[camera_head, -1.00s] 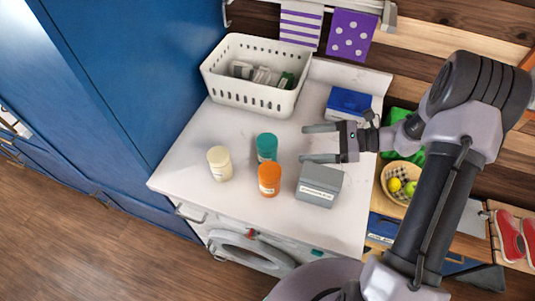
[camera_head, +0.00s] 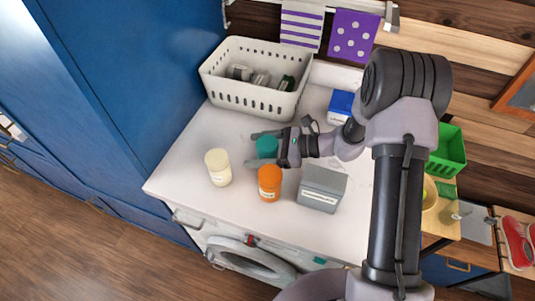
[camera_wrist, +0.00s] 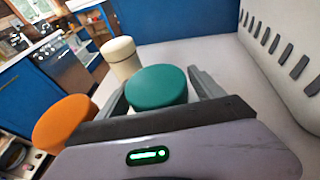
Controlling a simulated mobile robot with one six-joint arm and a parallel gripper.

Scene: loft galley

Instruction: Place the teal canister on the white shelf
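The teal canister (camera_head: 266,147) stands on the white countertop between the cream canister and the orange canister. In the wrist view its teal lid (camera_wrist: 157,87) lies between my two fingers. My gripper (camera_head: 264,149) is open around the canister, one finger on each side. I cannot tell whether the fingers touch it. The canister's lower body is mostly hidden by my gripper. No white shelf can be made out for certain in these views.
An orange canister (camera_head: 270,183) stands close to my gripper, with a grey box (camera_head: 321,188) to its right. A cream canister (camera_head: 218,167) stands to the left. A white basket (camera_head: 250,99) is behind, and a blue box (camera_head: 341,105) is at the back right. The front left countertop is clear.

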